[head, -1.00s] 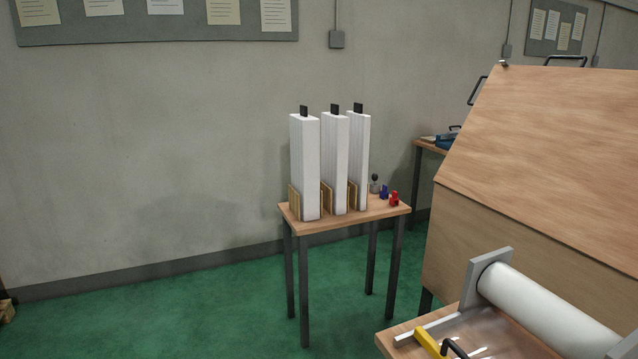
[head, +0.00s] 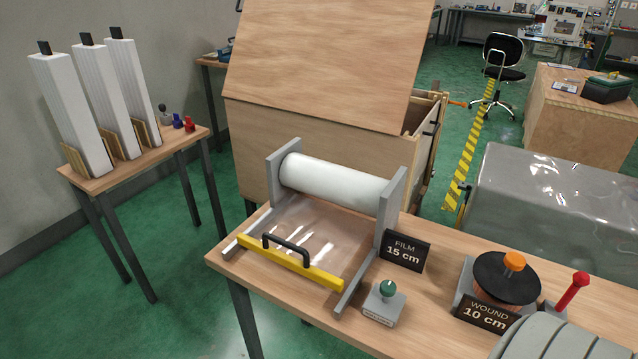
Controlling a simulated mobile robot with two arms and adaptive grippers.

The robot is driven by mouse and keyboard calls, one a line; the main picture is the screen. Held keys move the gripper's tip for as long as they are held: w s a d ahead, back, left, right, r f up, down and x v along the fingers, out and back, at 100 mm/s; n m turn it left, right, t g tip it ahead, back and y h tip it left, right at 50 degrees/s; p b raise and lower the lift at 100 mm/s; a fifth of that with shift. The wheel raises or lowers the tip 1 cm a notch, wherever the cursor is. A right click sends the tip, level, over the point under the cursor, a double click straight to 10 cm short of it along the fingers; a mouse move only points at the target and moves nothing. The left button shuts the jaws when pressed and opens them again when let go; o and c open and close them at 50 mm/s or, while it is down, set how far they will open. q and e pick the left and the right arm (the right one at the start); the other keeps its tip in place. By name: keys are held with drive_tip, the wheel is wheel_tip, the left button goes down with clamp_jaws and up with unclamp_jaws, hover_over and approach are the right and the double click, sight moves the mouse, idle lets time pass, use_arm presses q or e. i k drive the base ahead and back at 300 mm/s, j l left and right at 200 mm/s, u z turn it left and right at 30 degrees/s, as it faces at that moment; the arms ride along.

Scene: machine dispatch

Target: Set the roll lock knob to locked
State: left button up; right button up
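A small green knob (head: 387,289) stands on a grey block (head: 384,309) at the front of the workbench. The block has a pale label, too small to read. It is the likely roll lock knob, but I cannot read its setting. Left of it, a white film roll (head: 335,183) lies between two grey uprights, with clear film (head: 320,232) drawn forward to a yellow bar (head: 290,264) with a black handle. Right of it, an orange knob (head: 514,261) tops a black disc behind a "WOUND 10 cm" sign (head: 486,313). Neither gripper is in view.
A "FILM 15 cm" sign (head: 405,250) stands beside the roll holder. A red-handled lever (head: 572,290) and a pale grey ribbed shape (head: 570,342) are at right. A large wooden crate (head: 300,150) stands behind the bench. A side table (head: 150,160) holds tall white packs.

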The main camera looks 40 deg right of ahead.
sight(388, 288)
drive_tip(key=z, duration=1.65)
